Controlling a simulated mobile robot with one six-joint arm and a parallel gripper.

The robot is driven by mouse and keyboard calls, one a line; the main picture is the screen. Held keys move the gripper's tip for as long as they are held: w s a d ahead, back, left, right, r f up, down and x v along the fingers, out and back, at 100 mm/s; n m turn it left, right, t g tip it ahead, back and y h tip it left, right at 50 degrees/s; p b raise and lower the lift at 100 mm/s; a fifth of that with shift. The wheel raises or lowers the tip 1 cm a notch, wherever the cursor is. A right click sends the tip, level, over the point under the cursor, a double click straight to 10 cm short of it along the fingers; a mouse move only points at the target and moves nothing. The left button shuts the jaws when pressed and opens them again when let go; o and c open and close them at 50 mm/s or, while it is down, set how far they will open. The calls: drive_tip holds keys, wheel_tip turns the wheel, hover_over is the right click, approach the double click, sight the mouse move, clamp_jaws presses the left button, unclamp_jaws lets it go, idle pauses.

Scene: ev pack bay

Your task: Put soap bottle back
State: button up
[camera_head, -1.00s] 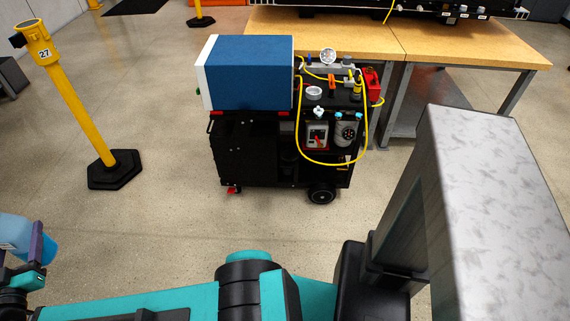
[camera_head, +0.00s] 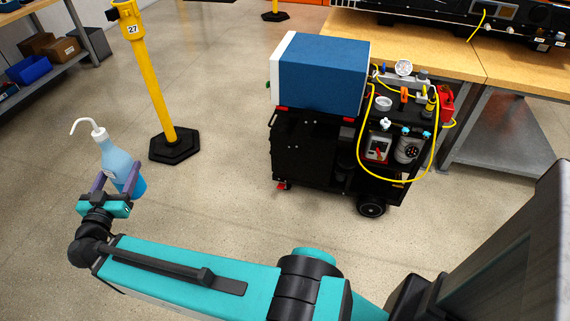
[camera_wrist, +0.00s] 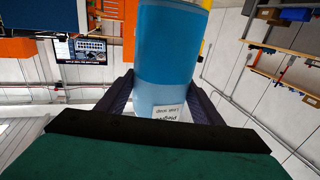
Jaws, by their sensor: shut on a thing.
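The soap bottle (camera_head: 120,164) is translucent blue with a white cap and a bent white spout. It is at the left in the head view, held up in the air and slightly tilted. My gripper (camera_head: 118,186) is shut on its body, with a purple-grey finger on either side. In the wrist view the blue bottle (camera_wrist: 170,60) stands between the two fingers of my gripper (camera_wrist: 165,100), and a white label with print shows low on it. Its spout is out of that view.
A black cart (camera_head: 325,155) with a blue box (camera_head: 322,75), hoses and fittings stands at centre right. A wooden workbench (camera_head: 425,45) is behind it. A yellow post (camera_head: 153,85) on a black base stands beyond the bottle. A shelf (camera_head: 58,60) with bins is at upper left. Open floor lies between.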

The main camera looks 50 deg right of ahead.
drive_tip(key=shift+a, duration=0.2)
drive_tip(key=shift+d, duration=0.1)
drive_tip(key=shift+d+f, duration=0.2)
drive_tip(key=shift+d, duration=0.05)
drive_tip(key=s+d+f+m+g+h+b, duration=0.1)
drive_tip(key=s+d+f+m+g+b, duration=0.3)
drive_tip(key=d, duration=0.7)
drive_tip(key=w+d+f+g+h+b, duration=0.15)
drive_tip(key=d+f+b, duration=0.4)
drive_tip(key=d, duration=0.55)
drive_tip(key=s+d+f+m+g+h+b, duration=0.15)
drive_tip(key=d+f+g+b, duration=0.3)
drive_tip(key=d, duration=0.65)
drive_tip(key=s+d+f+m+g+y+b, duration=0.1)
drive_tip(key=s+d+f+m+g+b, duration=0.1)
drive_tip(key=s+d, duration=0.6)
drive_tip(key=s+d+f+m+g+b, duration=0.3)
drive_tip(key=s+d+f+b, duration=0.4)
drive_tip(key=d, duration=0.4)
drive_tip(key=s+d+f+m+g+y+b, duration=0.1)
drive_tip(key=s+d+f+g+b, duration=0.3)
drive_tip(key=s+d, duration=0.6)
drive_tip(key=shift+d+f+m+g+y+b, duration=0.2)
drive_tip(key=shift+m+g+y+b, duration=0.1)
drive_tip(key=shift+m+b, duration=0.45)
drive_tip(key=shift+s, duration=0.1)
